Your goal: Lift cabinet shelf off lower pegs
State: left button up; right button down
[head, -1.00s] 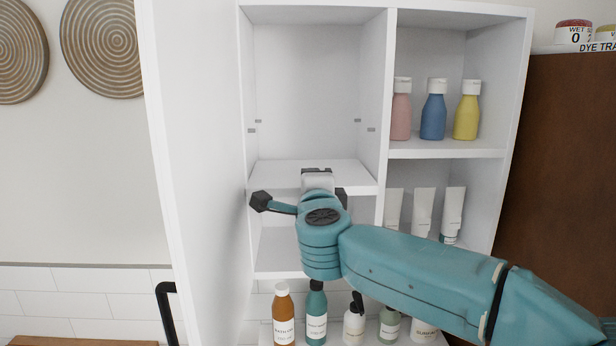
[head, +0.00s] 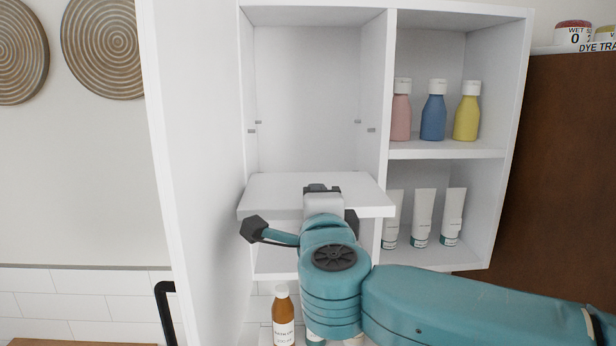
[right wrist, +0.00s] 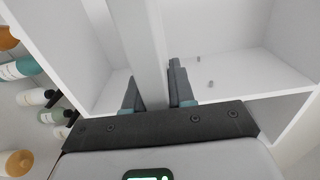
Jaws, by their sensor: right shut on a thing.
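The white cabinet shelf (head: 275,190) is in the left bay of the open cabinet (head: 391,60). It juts out in front, its right end overlapping the divider's front edge. My right gripper (head: 322,192) is shut on the middle of its front edge. In the right wrist view the shelf (right wrist: 146,45) runs between the two fingers (right wrist: 155,95). Small grey pegs show on the bay walls above the shelf, on the left (head: 252,131) and right (head: 371,130). Lower pegs are not visible. My left gripper is not in view.
The open cabinet door (head: 195,170) stands close on the left. Pink, blue (head: 433,115) and yellow bottles and white tubes (head: 424,215) fill the right bay. An amber bottle (head: 283,318) and others stand below. The bay above the shelf is empty.

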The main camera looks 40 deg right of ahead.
jog(key=v, duration=0.9)
jog(key=shift+s+p, duration=0.35)
